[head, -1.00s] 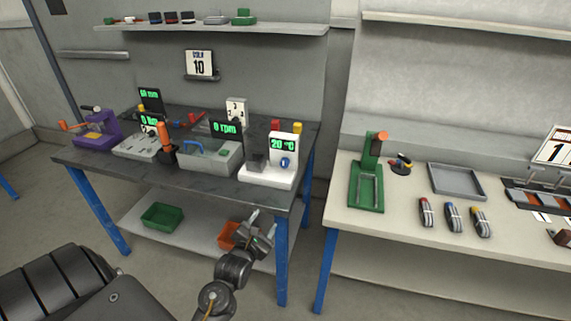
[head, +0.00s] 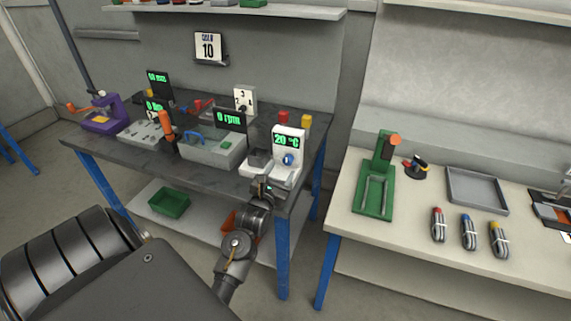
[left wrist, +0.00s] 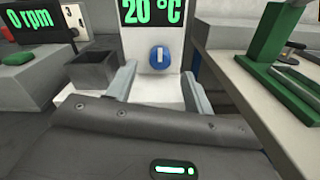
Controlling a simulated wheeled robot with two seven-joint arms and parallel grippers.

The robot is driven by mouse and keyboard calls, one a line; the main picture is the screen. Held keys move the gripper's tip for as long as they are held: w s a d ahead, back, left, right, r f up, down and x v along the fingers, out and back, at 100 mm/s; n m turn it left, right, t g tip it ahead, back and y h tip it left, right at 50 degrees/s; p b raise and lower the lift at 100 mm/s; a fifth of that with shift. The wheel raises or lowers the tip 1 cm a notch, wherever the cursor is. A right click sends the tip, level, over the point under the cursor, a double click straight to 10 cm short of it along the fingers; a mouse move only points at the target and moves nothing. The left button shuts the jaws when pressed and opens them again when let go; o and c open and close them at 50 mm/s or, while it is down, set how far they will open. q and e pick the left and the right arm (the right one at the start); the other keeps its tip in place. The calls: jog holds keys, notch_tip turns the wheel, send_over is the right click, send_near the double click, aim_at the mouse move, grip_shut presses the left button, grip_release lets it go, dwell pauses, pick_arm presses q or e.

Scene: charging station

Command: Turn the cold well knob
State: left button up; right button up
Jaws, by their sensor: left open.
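The cold well is a white unit (head: 289,133) with a green "20 °C" display, near the front right corner of the dark table. Its blue knob (head: 288,159) is on the front of the upright panel, below the display. In the left wrist view the knob (left wrist: 159,57) shows a pale vertical mark. My left gripper (head: 272,180) is open in front of the unit, below the knob in the head view. In the left wrist view its two fingers (left wrist: 159,84) point toward the unit, with the knob centred beyond the gap. The knob appears clear of the fingers. My right gripper is out of view.
The grey "0 rpm" box (head: 212,147) is further left. A gap separates the dark table from the pale bench at right, which holds a green stand (head: 374,192).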

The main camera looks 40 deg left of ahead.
aim_at(287, 162)
pick_arm(q)
jog(key=shift+x, duration=2.2)
jog(key=c, duration=1)
